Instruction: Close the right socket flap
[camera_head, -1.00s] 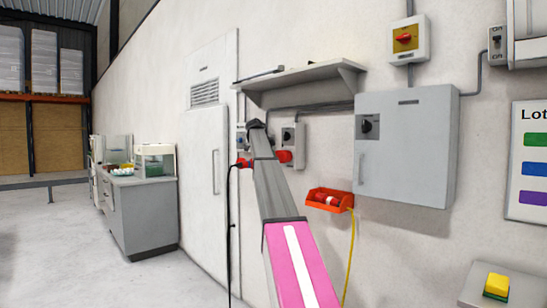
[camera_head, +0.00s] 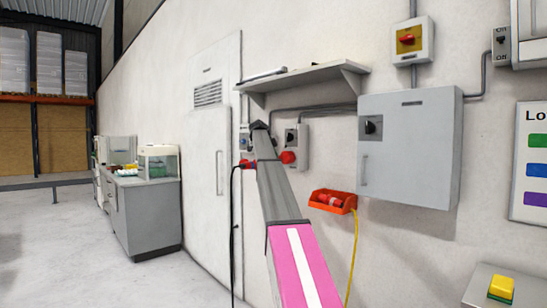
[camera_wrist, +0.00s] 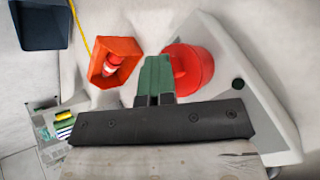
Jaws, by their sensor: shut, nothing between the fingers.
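The right socket (camera_head: 301,135) is a grey wall box with a dark switch and a red round flap (camera_head: 288,157). In the wrist view the grey housing (camera_wrist: 243,72) is on the right, with the red flap (camera_wrist: 192,66) on its near side. My gripper (camera_wrist: 157,62) is shut and empty, its green fingers close to the left side of the flap. I cannot tell whether they touch it, nor how far the flap stands open. In the head view my arm hides the fingers and part of the left socket (camera_head: 243,137).
A red plug (camera_head: 246,164) with a black cable is at the left socket. An orange holder (camera_head: 331,202) with a red connector and yellow cable hangs below right. A shelf (camera_head: 305,80) juts out above, and a grey cabinet (camera_head: 410,145) stands out on the right.

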